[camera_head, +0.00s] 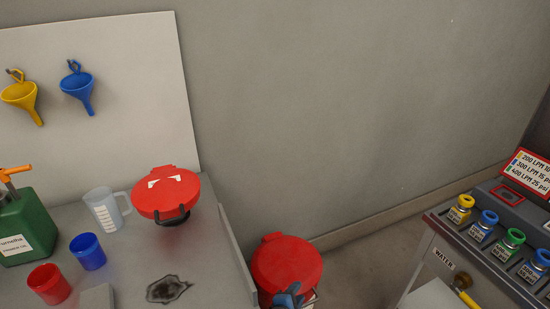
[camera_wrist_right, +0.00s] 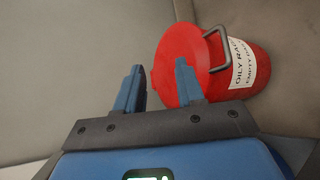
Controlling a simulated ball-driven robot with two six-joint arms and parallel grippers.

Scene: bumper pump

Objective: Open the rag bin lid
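The rag bin (camera_head: 287,258) is a red round can on the floor, right of the bench, with its red lid down on top. In the right wrist view the rag bin (camera_wrist_right: 262,65) shows a white label reading "OILY RA…", and a grey wire handle. Its lid (camera_wrist_right: 173,45) looks shut. My right gripper (camera_head: 290,296) is at the near side of the lid in the head view. In the wrist view my right gripper (camera_wrist_right: 158,72) is open and empty, with one blue finger overlapping the lid's edge. Contact cannot be told. My left gripper is not in view.
The bench (camera_head: 205,285) at left holds a red-topped item (camera_head: 166,192), a clear jug (camera_head: 104,212), a blue cup (camera_head: 88,250), a red cup (camera_head: 48,284) and a green can (camera_head: 25,228). A pump panel (camera_head: 475,235) stands at right. The floor between is clear.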

